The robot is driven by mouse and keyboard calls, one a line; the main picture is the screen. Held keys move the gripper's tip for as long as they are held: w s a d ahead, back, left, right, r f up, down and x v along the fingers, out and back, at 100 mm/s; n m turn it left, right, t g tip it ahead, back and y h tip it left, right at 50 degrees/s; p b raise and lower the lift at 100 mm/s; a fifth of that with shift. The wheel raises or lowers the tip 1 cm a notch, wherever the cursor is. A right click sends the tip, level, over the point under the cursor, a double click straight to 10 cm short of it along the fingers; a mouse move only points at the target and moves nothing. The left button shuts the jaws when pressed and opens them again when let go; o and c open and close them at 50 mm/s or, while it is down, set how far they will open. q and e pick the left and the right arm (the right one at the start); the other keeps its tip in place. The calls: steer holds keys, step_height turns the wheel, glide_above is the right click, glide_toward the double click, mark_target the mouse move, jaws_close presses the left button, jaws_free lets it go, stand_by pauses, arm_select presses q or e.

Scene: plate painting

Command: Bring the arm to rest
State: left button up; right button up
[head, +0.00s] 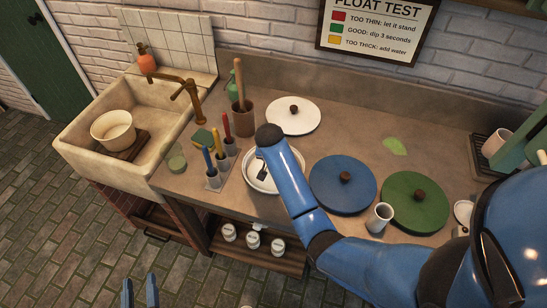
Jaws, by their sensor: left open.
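My left gripper (140,291) shows at the bottom left edge, with two blue fingers standing apart and nothing between them. It is over the floor, in front of the counter and clear of it. My right arm (283,180) comes in from the right and reaches over the counter, its dark joint above a white plate (257,185). I see no right gripper fingers; a small dark shape lies over the plate beside the arm, and I cannot tell what it is.
A sink (82,133) with a bowl (113,131) is at left. The floor (60,230) is clear.

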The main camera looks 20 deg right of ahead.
steer(key=o, duration=0.9)
steer(key=shift+r, duration=0.15)
steer(key=shift+r+p, duration=4.85)
steer(key=shift+p, duration=0.05)
